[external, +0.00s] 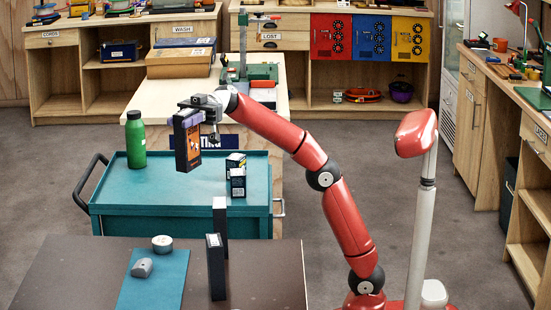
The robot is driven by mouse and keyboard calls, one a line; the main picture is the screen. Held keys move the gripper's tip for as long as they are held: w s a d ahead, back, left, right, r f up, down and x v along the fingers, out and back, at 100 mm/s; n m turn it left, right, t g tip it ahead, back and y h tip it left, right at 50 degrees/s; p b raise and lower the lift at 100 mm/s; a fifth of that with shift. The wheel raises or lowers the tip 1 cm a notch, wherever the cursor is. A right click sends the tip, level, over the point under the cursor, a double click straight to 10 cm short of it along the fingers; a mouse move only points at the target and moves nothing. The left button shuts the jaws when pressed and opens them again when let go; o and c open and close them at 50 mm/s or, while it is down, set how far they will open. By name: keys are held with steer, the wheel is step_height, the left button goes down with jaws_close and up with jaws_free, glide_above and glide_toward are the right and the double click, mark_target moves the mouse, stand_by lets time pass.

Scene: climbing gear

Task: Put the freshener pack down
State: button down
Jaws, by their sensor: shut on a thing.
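The freshener pack (189,146) looks like an upright dark box with an orange picture on its front. My gripper (207,112) is shut on its upper part. My gripper hides part of the pack's top edge.
A wooden bench (158,95) stands behind.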

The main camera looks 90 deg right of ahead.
steer(key=w+d+m+t+h+p, duration=0.1)
steer(key=w+d+m+t+h, duration=0.2)
steer(key=d, duration=2)
step_height(320, 180, down, 19)
steer(key=t+b, duration=0.1)
steer(key=b, duration=0.9)
steer(key=shift+s+d, duration=0.35)
steer(key=shift+s, duration=0.05)
steer(key=shift+f+b, duration=0.25)
steer(key=shift+b, duration=0.1)
steer(key=c, duration=1)
jaws_free()
steer(key=shift+c, duration=0.2)
steer(key=shift+r, duration=0.1)
steer(key=shift+r, duration=0.1)
